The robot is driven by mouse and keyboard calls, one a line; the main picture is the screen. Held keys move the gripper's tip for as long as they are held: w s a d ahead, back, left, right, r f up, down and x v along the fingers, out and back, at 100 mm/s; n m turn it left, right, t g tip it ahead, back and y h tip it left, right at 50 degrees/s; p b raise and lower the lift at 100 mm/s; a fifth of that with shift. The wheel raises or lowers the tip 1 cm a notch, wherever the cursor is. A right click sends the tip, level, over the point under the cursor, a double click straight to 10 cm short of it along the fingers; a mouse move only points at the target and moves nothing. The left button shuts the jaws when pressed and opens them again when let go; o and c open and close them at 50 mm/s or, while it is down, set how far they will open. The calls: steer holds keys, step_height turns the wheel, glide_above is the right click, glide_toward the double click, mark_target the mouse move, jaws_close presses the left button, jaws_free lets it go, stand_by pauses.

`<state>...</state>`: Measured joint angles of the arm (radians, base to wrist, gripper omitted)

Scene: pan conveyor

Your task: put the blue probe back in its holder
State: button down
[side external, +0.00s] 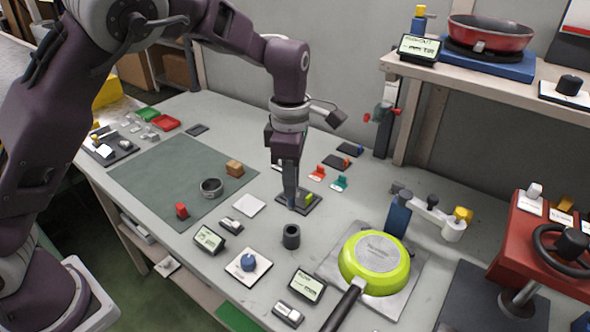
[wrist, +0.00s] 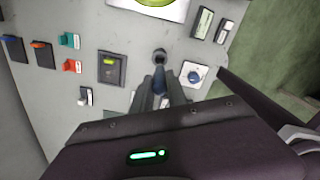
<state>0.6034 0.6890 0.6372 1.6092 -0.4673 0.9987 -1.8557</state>
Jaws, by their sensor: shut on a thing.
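My gripper (side external: 290,200) points down over the table, in front of a dark plate with a yellow-green part. It also shows in the wrist view (wrist: 160,92), with its fingers shut on a slim blue thing, the blue probe (wrist: 159,76). The fingers hide most of the probe, and I cannot make it out clearly in the side view. A short dark open cylinder, seemingly the holder (side external: 291,237), stands upright on the table nearer the side camera than the gripper. In the wrist view the holder (wrist: 160,56) lies just beyond the fingertips, and contact cannot be told.
A white plate with a blue knob (side external: 248,265) stands beside the holder. A green pan (side external: 374,262) lies upside down to the right. The dark plate (side external: 312,205) and small coloured clips (side external: 317,173) lie close by. A shelf (side external: 480,80) overhangs the back right.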

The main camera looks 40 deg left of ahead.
mark_target(291, 208)
steer(key=shift+f, duration=2.95)
steer(key=shift+f, duration=2.8)
steer(key=c, duration=1.2)
jaws_free()
steer(key=shift+c, duration=0.2)
step_height(291, 208, up, 7)
